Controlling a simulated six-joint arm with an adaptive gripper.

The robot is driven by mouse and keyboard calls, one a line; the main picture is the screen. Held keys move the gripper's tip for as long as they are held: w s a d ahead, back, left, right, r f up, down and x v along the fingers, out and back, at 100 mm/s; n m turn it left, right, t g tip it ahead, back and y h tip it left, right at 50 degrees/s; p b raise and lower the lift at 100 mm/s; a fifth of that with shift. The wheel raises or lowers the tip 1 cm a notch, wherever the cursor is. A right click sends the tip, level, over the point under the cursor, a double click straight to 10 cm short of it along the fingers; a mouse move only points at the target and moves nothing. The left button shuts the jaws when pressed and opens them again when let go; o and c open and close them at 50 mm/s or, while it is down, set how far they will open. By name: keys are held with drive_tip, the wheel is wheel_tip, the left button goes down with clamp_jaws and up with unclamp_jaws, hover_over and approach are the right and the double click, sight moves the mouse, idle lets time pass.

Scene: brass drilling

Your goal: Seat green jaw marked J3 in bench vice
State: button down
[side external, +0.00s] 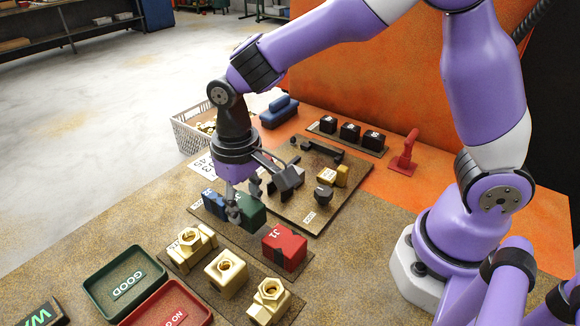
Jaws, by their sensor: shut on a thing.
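The green jaw (253,214) is a block between a blue block and a red block marked J1. My gripper (238,205) is over it, with its fingers shut on the green jaw. The fingers hide part of its face, and its marking is not readable. I cannot tell whether it still touches the brown board (220,238) under it. The bench vice seems to be the dark fixture on the tagged brown plate (290,217) behind, with a dark bar (324,150) and a brass piece (329,176). My gripper partly hides this fixture.
The blue block (213,203) and red J1 block (285,247) stand close on either side. Several brass fittings (228,273) are in front. Green GOOD (97,269) and red NO GOOD trays (140,321) lie front left. Black blocks (350,131) and a red clamp-like piece (404,150) are behind.

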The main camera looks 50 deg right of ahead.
drive_tip(key=s+a+r, duration=0.7)
drive_tip(key=s+r, duration=0.1)
drive_tip(key=s, duration=0.1)
wheel_tip(320, 180, up, 5)
hover_over(258, 204)
drive_tip(key=w+d, duration=0.3)
drive_tip(key=d, duration=2.1)
drive_tip(key=shift+s+f, duration=0.1)
drive_tip(key=shift+f, duration=6.1)
drive_tip(key=shift+f, duration=1.45)
